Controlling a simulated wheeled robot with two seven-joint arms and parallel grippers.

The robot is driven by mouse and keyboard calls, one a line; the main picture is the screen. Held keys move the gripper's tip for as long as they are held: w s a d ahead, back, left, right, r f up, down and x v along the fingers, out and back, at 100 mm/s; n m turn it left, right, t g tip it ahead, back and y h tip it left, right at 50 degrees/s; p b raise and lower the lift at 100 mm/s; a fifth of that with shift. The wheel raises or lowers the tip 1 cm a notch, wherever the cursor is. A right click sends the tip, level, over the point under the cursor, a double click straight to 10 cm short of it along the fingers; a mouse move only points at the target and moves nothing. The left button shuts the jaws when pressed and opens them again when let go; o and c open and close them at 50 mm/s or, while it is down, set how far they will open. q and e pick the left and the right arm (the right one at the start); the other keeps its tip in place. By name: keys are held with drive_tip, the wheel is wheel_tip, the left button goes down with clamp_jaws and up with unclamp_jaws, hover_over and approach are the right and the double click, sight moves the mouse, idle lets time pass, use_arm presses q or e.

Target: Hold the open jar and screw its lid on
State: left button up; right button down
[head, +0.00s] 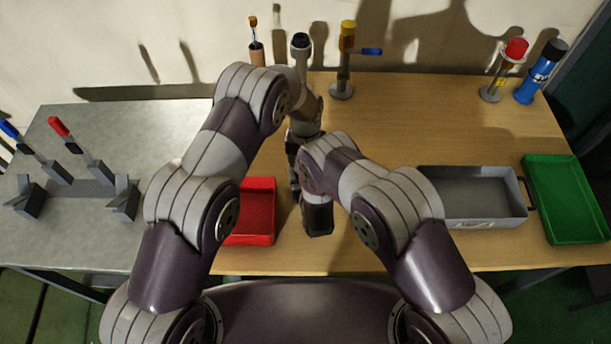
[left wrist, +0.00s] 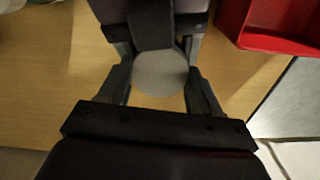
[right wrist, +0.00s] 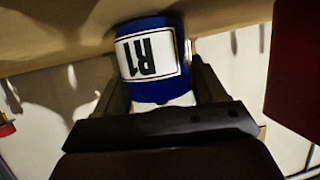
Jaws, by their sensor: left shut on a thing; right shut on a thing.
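The jar (right wrist: 152,84) is blue with a white label reading R1, upside down in the right wrist view. My right gripper (right wrist: 155,72) is shut on it, one finger on each side. A pale piece shows at the jar's end between the fingers. In the left wrist view a round grey disc, apparently the lid (left wrist: 160,74), sits between the fingers of my left gripper (left wrist: 161,82), which is shut on it. My dark right gripper lies just beyond the disc there. The disc hides what is under it, so I cannot tell whether it is seated. My arms hide jar and lid in the head view.
A red tray (head: 261,238) lies close left of my grippers. A grey tray (head: 487,211) and green tray (head: 577,231) stand at right. Stands, including a yellow-topped one (head: 342,90), and a blue bottle (head: 536,82) line the back. A grey table (head: 100,125) adjoins left.

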use_arm(q)
drive_tip(key=shift+m, duration=0.5)
drive_tip(key=o, duration=1.2)
drive_tip(key=shift+r, duration=2.25)
wheel_tip(320, 180, up, 2)
drive_tip(key=n, duration=0.4)
drive_tip(key=shift+r, duration=0.15)
drive_tip(key=r+n, duration=0.1)
drive_tip(key=n, duration=0.2)
drive_tip(key=shift+r, duration=0.15)
